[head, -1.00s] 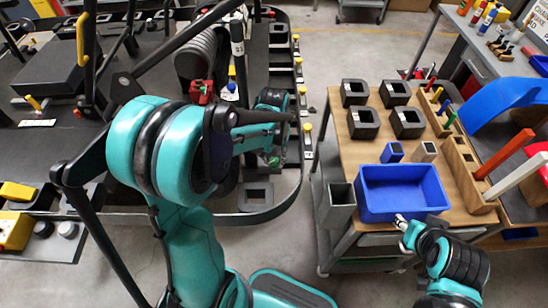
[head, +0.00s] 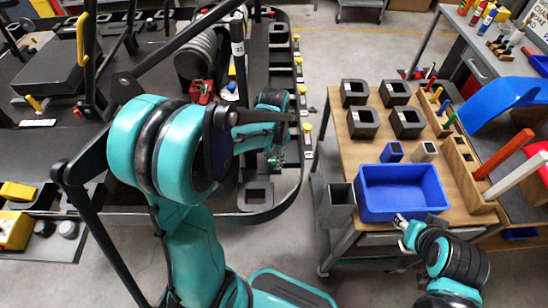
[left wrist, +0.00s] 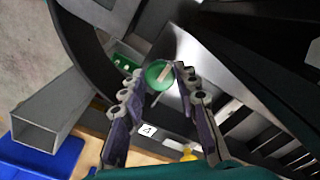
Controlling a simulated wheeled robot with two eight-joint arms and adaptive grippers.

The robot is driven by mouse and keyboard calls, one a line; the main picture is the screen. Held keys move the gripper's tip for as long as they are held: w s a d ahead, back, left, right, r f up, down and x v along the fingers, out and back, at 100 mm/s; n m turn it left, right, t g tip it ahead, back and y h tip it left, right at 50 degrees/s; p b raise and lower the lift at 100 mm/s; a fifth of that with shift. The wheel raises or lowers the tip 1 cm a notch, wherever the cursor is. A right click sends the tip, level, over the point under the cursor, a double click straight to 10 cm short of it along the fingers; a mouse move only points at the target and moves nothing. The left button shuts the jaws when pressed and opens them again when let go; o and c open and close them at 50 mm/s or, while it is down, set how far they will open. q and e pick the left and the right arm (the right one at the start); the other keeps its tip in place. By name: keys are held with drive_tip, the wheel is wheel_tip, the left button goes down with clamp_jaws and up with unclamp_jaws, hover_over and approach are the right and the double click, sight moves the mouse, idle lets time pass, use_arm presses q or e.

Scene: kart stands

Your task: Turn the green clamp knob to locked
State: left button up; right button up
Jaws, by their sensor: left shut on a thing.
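The green clamp knob (left wrist: 158,76) is round with a pale bar across its face. In the left wrist view it sits between the fingertips of my left gripper (left wrist: 160,73), which is shut on it. In the head view, my left gripper (head: 276,160) is at the inner side of the kart's curved front bumper, small and partly hidden by my arm; the knob cannot be made out clearly there. My right gripper (head: 402,224) is beside the front edge of the blue bin, far from the knob; its fingers are too small to read.
The dark kart frame and curved bumper (head: 262,215) surround the left gripper. Open floor lies between kart and cart.

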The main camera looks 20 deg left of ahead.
sight(274, 161)
use_arm(q)
drive_tip(key=o, duration=1.2)
drive_tip(key=shift+c, duration=0.2)
drive_tip(key=shift+r, duration=0.15)
wheel_tip(274, 161, up, 12)
drive_tip(key=s+d+n+t, duration=0.4)
drive_tip(key=s+t, duration=0.3)
drive_tip(key=s, duration=0.4)
drive_tip(key=shift+d+f, duration=0.35)
drive_tip(key=shift+d, duration=0.2)
